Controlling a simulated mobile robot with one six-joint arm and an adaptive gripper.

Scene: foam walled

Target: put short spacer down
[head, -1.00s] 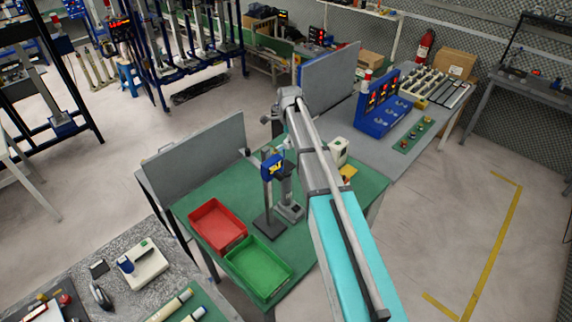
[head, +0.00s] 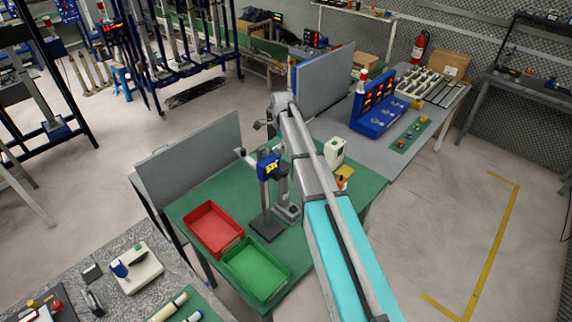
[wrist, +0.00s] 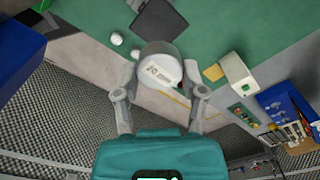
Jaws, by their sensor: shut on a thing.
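The short spacer is a pale grey-white round piece with dark print on its face (wrist: 160,72), in the middle of the wrist view. My gripper (wrist: 162,82) is shut on it, with one grey finger on each side. Behind it in the wrist view are the edge of the green table top (wrist: 235,25) and the pale floor. I cannot tell its height over the table. In the head view my arm crosses the green table (head: 200,192); I cannot make out the gripper's fingers or the spacer there.
A red tray (head: 214,228) and a green tray (head: 256,268) stand at the table's front left. A stand with a blue head (head: 268,167) is beside my arm. A white box (head: 334,152) is to its right. A grey panel (head: 190,150) borders the table's back left.

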